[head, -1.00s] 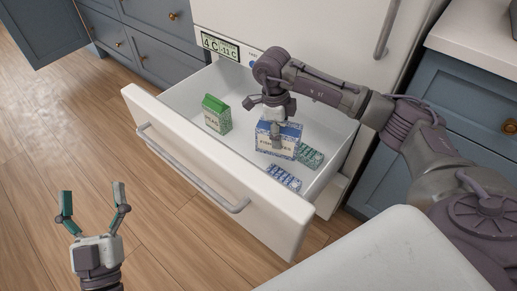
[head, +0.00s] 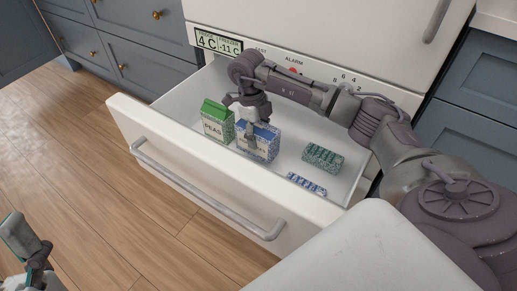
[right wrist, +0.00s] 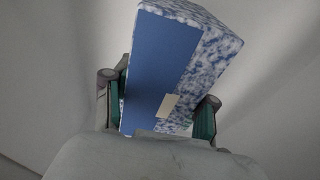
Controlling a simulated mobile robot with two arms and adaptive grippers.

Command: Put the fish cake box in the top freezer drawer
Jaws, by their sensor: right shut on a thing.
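The fish cake box (head: 262,146) is blue and white and is inside the open white freezer drawer (head: 185,165), close to the green pea box. Its label is partly covered by my right gripper (head: 258,128). In the right wrist view, the box (right wrist: 165,70) sits between the two fingers of my right gripper (right wrist: 160,115), which is shut on it. I cannot tell whether its base touches the drawer floor. My left gripper (head: 28,250) is partly in view at the lower left, away from the drawer; its fingertips are cut off or unclear.
A green pea box (head: 216,121) stands left of the fish cake box. A green patterned tray (head: 323,157) and a blue and white one (head: 306,184) lie in the drawer's right part. The drawer's front wall with its bar handle (head: 205,195) stands forward of them.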

